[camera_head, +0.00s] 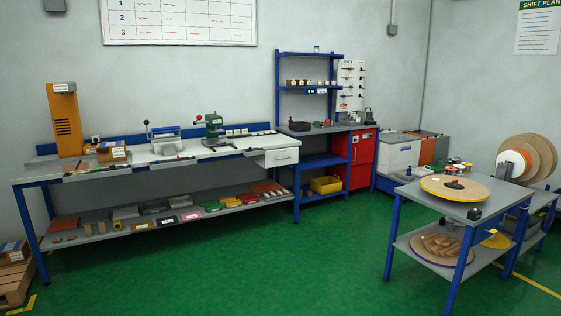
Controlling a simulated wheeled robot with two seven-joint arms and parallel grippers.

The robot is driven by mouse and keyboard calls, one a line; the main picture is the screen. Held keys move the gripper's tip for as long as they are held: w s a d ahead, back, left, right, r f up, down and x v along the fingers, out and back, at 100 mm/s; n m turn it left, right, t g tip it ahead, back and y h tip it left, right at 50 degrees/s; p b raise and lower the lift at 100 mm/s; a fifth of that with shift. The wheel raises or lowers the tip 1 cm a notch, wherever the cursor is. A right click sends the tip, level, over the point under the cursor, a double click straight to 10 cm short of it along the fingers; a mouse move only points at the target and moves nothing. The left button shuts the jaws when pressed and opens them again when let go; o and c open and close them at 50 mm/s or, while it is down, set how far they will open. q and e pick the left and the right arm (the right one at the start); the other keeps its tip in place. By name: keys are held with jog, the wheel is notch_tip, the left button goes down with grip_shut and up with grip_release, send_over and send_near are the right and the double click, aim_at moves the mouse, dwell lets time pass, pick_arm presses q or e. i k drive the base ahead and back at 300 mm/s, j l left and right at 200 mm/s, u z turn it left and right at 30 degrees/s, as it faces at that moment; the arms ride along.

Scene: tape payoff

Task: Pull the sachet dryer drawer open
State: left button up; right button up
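A white drawer (281,157) with a dark handle hangs under the right end of the long workbench (225,146). It looks shut, and its inside is hidden. No label that I can read names it as the sachet dryer drawer. A red cabinet (362,152) stands farther right beside the blue shelf rack, and its front looks closed. Neither of my grippers shows in this view.
Small tools and machines stand along the bench, with an orange tower (65,118) at the left. A blue-legged table (475,213) with a round disc stands at the right front. A pallet (15,284) is at the left edge. The green floor (240,265) between is clear.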

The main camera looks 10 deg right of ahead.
aim_at(289, 155)
jog(key=z, duration=0.35)
jog(key=i, duration=6.3)
jog(key=l+z, duration=0.05)
